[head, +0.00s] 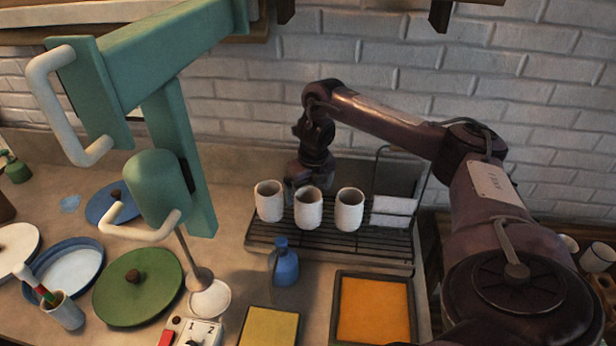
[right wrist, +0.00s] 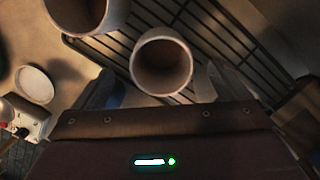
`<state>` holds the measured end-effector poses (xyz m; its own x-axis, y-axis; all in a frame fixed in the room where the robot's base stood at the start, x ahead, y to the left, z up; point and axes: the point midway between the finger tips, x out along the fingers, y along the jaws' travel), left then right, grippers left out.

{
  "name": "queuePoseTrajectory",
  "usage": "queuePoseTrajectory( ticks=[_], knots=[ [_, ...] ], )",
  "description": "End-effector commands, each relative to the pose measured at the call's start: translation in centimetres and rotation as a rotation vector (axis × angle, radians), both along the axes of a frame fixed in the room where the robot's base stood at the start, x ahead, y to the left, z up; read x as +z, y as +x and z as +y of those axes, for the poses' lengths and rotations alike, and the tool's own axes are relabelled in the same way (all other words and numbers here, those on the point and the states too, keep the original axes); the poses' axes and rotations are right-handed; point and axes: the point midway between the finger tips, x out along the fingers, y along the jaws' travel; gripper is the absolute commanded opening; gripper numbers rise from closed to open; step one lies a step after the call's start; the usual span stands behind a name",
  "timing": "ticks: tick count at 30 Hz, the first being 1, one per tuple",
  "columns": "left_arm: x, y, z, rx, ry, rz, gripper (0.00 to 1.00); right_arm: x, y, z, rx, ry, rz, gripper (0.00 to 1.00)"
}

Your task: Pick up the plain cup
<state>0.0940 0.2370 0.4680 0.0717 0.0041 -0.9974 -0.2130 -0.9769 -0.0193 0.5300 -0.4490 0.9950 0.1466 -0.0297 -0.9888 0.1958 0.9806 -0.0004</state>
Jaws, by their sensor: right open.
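Three pale, handleless cups stand upright in a row on a dark wire rack (head: 265,237): a left cup (head: 269,201), a middle cup (head: 308,208) and a right cup (head: 349,209). No pattern shows on any of them. My right gripper (head: 300,186) is low behind the left and middle cups, which partly hide its fingers. In the right wrist view its two fingers are spread apart. One cup (right wrist: 162,62) lies between and ahead of them, apart from both. Another cup shows at the upper left (right wrist: 80,12). My left gripper is not in view.
A blue bottle (head: 284,264) stands before the rack. A yellow pad (head: 268,326) and an orange tray (head: 373,308) lie in front. A teal frame with white handles (head: 170,190) rises at left, near a green disc (head: 137,287). A brick wall stands behind.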

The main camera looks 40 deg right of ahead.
Motion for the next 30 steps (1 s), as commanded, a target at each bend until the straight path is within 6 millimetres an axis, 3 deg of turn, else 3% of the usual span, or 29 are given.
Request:
queuePoseTrajectory(
  ticks=[6,8,14,19,30],
  knots=[
    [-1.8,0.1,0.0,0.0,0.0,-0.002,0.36,-3.6,0.2,-0.1,-0.002,0.002,0.004,0.95],
    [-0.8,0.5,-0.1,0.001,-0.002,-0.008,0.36,-3.7,0.4,-0.2,-0.002,0.001,0.004,0.95],
    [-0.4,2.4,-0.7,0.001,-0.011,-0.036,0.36,-4.9,0.6,-0.2,-0.001,0.0,0.001,0.95],
    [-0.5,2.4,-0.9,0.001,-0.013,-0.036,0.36,-5.0,0.6,-0.2,-0.001,0.0,0.0,0.94],
    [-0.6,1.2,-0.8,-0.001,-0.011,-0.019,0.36,-4.9,0.6,-0.2,-0.001,0.0,0.0,0.45]
  ],
)
